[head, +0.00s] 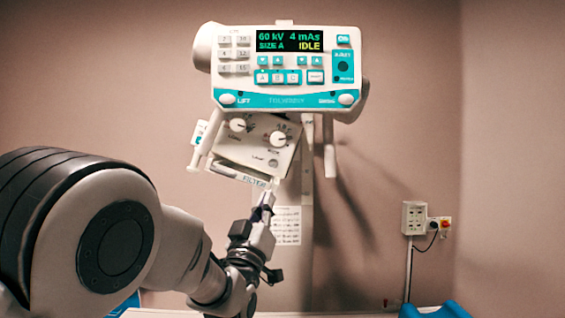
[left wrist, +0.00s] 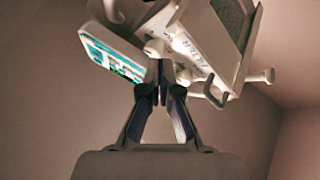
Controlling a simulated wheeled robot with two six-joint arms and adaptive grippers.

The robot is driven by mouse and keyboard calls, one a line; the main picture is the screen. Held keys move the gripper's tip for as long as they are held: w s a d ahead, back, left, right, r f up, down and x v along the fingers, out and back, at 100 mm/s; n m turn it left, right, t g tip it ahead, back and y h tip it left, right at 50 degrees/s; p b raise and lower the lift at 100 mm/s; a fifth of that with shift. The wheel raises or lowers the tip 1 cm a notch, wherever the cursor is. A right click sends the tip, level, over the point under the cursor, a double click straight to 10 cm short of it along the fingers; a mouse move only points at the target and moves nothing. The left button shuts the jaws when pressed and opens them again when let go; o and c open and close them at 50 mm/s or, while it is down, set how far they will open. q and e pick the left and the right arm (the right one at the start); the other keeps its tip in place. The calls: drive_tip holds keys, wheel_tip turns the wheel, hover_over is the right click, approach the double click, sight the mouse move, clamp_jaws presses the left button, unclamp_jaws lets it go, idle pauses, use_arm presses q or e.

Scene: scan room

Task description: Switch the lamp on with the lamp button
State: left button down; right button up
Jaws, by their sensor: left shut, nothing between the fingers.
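The X-ray tube head carries a white and teal control panel (head: 288,75) whose screen reads 60 kV, 4 mAs, SIZE A, IDLE. Below it hangs a white collimator box (head: 228,152) with two round knobs. A small round feature (head: 273,162) low on its face may be the lamp button; its label is too small to read. My left gripper (head: 266,198) is shut and empty, pointing up just below the collimator's lower edge. In the left wrist view the shut fingertips (left wrist: 161,72) overlap the collimator's underside; I cannot tell whether they touch it. My right gripper is out of view.
Handles (head: 329,150) hang beside the collimator. A paper sheet (head: 287,225) is on the stand or wall behind my gripper. A wall socket box (head: 413,217) with a cable is at the right. Blue pads (head: 436,311) lie at the bottom edge. The space right of the gripper looks clear.

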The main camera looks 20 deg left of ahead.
sight(271, 183)
use_arm(q)
wheel_tip(271, 183, up, 7)
drive_tip(key=s+d+t+h, duration=0.1)
drive_tip(key=shift+d+f+t, duration=0.15)
drive_tip(key=shift+f+t, duration=0.05)
drive_tip(key=shift+t, duration=0.1)
drive_tip(key=shift+p, duration=0.35)
drive_tip(key=w+p, duration=0.1)
drive_tip(key=w, duration=0.1)
drive_tip(key=w+a+p, duration=0.1)
drive_tip(key=w, duration=0.2)
drive_tip(key=w+a+p, duration=0.1)
drive_tip(key=w+p, duration=0.1)
drive_tip(key=shift+w, duration=0.15)
drive_tip(key=shift+w+a, duration=0.15)
drive_tip(key=shift+w, duration=0.4)
drive_tip(key=shift+w, duration=0.15)
